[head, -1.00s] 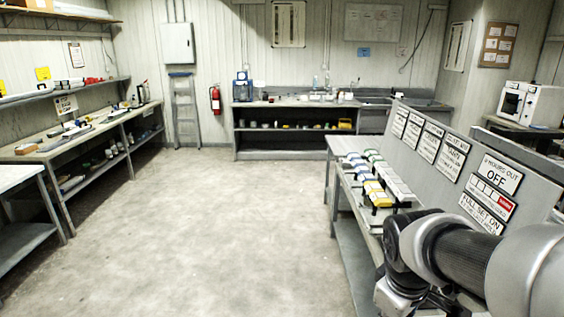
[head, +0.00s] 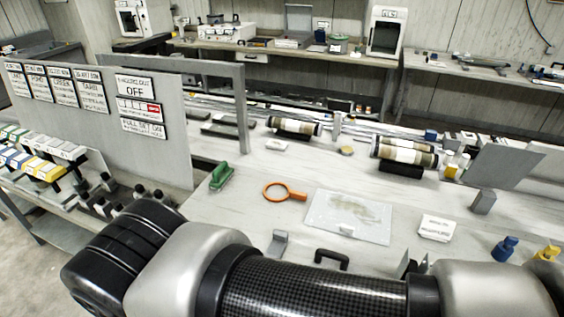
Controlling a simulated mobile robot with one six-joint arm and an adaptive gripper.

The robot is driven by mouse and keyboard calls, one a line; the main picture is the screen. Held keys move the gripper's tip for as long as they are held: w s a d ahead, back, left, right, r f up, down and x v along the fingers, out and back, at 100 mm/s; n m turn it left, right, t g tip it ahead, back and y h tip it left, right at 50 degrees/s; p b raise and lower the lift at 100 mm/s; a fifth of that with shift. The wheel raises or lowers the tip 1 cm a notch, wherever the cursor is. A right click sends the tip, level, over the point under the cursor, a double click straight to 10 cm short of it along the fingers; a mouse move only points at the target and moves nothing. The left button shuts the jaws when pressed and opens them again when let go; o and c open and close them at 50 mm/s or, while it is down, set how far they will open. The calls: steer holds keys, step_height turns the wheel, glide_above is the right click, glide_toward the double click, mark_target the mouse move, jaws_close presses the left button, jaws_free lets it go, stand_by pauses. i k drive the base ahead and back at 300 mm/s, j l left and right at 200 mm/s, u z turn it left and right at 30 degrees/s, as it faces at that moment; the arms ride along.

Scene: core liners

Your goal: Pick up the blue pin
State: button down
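A small blue pin (head: 505,249) stands on the light worktop at the lower right of the head view, with a rounded top and a wider body. A similar yellow pin (head: 547,254) stands to its right, partly hidden by my arm. My arm runs across the bottom of the head view, in front of the worktop. My gripper is not recognisable in the view, so its place relative to the blue pin cannot be seen.
An orange magnifier (head: 284,192), a clear sheet (head: 349,217), a white label card (head: 436,228), a grey block (head: 483,202) and a green-handled tool (head: 221,176) lie on the worktop. Core pieces (head: 404,152) rest farther back. A sign panel (head: 95,110) stands at left.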

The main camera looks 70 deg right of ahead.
mark_target(509, 241)
steer(key=z, duration=4.3)
